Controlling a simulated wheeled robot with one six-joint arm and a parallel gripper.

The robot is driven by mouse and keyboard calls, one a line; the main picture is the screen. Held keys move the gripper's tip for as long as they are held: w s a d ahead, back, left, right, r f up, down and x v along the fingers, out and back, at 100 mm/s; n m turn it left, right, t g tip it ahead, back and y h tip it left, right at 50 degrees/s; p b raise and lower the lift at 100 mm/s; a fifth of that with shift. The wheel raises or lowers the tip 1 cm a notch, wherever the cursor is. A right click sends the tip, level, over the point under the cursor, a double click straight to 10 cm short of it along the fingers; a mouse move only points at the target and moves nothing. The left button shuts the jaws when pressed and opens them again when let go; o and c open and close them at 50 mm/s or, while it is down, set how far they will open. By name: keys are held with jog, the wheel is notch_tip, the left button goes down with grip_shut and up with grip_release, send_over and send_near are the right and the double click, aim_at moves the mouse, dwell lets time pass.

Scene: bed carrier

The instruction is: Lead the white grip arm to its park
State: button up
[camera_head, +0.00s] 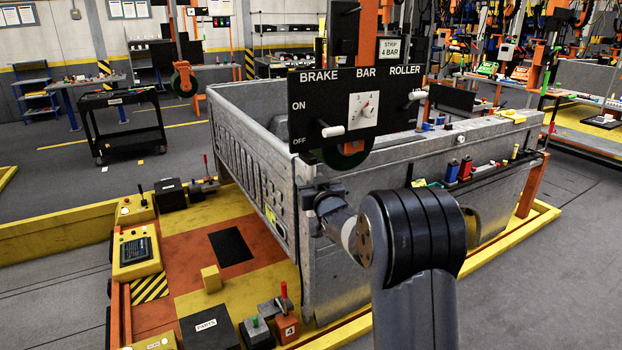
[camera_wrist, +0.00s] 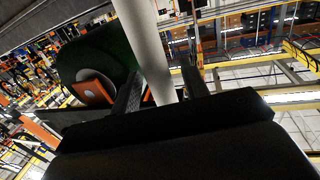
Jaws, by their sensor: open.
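A black panel marked BRAKE, BAR and ROLLER (camera_head: 350,108) stands above the grey bed side in the head view. A white grip (camera_head: 333,131) sticks out on its brake side near OFF. A second white grip (camera_head: 418,96) is on the roller side. In the wrist view, a white rod (camera_wrist: 143,38) passes between the two dark fingers of my gripper (camera_wrist: 160,75), which are open around it. I cannot tell which white grip it is. In the head view my gripper (camera_head: 314,192) is below the panel, its fingers hard to make out.
A green roller with an orange hub (camera_wrist: 93,88) is close beside the fingers; in the head view it (camera_head: 345,156) shows below the panel. The grey bed (camera_head: 375,180) is just behind my arm. Coloured blocks and knobs line its ledge. A yellow-edged platform (camera_head: 190,235) lies at left.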

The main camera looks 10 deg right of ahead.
jog(key=shift+w, duration=0.25)
jog(key=shift+c, duration=0.4)
grip_shut()
